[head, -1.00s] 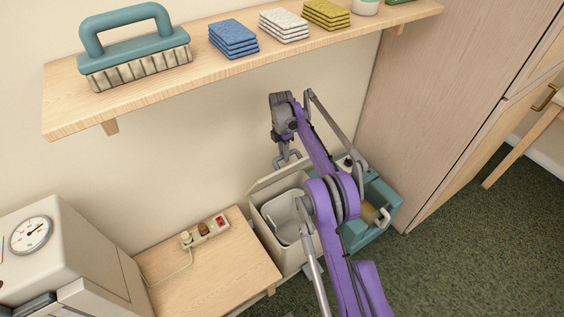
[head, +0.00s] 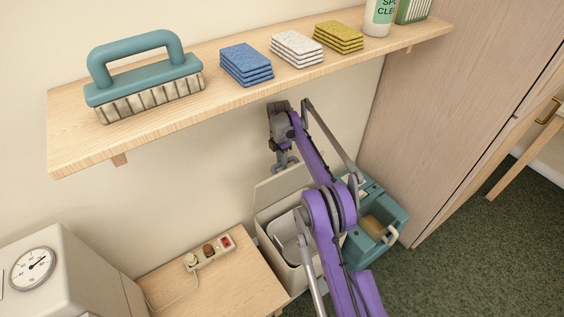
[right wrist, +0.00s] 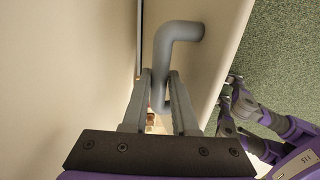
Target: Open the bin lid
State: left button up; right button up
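The cream bin (head: 296,274) stands on the floor against the wall, with a grey liner (head: 285,228) showing inside. Its lid (head: 277,184) is raised at the back, near upright, and the bin mouth is uncovered. My right gripper (head: 285,163) is at the lid's upper edge. In the right wrist view its fingers (right wrist: 160,80) are closed around the bent grey lid handle (right wrist: 182,32), one finger on each side. My right arm hides part of the bin's right side.
A wooden shelf (head: 160,127) with a brush (head: 145,75) and sponges hangs above the gripper. A teal box (head: 375,225) stands right of the bin. A low wooden table (head: 215,285) with a power strip is to the left. Green carpet lies open at right.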

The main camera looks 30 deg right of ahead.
jog(key=o, duration=0.3)
jog(key=shift+f, duration=0.1)
jog(key=shift+o, duration=0.2)
notch_tip(320, 180, up, 11)
jog(key=p, duration=0.3)
jog(key=shift+w+p, duration=0.3)
jog(key=shift+w, duration=0.15)
jog(key=shift+c, duration=0.2)
